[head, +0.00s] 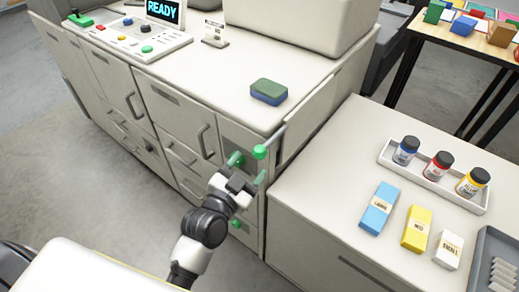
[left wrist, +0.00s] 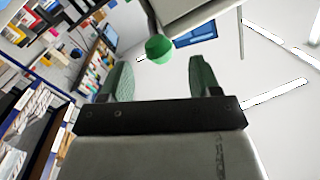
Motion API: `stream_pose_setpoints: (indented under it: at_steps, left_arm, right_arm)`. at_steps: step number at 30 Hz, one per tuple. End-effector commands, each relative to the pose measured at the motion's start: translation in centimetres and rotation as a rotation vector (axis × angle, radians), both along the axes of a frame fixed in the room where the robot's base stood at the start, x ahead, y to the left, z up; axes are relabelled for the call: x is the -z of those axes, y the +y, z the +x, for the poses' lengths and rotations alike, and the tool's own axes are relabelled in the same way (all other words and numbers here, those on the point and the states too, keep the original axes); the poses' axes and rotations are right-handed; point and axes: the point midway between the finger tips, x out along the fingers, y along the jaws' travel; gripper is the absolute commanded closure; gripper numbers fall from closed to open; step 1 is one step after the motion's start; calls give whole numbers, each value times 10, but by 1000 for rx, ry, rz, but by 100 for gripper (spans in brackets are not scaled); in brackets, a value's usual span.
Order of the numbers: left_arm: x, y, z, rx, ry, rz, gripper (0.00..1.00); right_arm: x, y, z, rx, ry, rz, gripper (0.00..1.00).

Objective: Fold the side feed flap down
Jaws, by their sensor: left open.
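The side feed flap (head: 307,118) looks like a pale panel standing upright against the right end of the machine. A thin rod at its front corner ends in a bright green ball knob (head: 259,152), which also shows in the left wrist view (left wrist: 159,48). My left gripper (head: 249,170) is open, with green fingers, just in front of and below the knob. In the left wrist view the knob appears between the fingers, near their tips; I see no grip on it. My right gripper is not in view.
The machine top (head: 225,65) carries a green-and-blue sponge (head: 268,91) and a control panel (head: 130,38). To the right, a pale cabinet (head: 310,200) bears a bottle tray (head: 433,189), several small boxes and a grey tray (head: 480,262). Drawer handles stick out of the machine front.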

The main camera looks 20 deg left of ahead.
Motion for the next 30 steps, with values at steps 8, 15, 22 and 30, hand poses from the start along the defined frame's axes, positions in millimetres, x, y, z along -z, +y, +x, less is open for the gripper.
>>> stream_pose_setpoints:
  at_steps: [8, 15, 22, 30]
  left_arm:
    - [-2, -9, 47, -1, 0, -1, 38]
    - [0, -12, 60, 0, 0, -2, 38]
    - [0, -12, 60, 0, 1, -2, 38]
    - [0, -12, 60, 0, 1, -1, 79]
  right_arm:
    - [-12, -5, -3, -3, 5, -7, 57]
    - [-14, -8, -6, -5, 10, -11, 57]
    - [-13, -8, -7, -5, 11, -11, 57]
    - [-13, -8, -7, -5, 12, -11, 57]
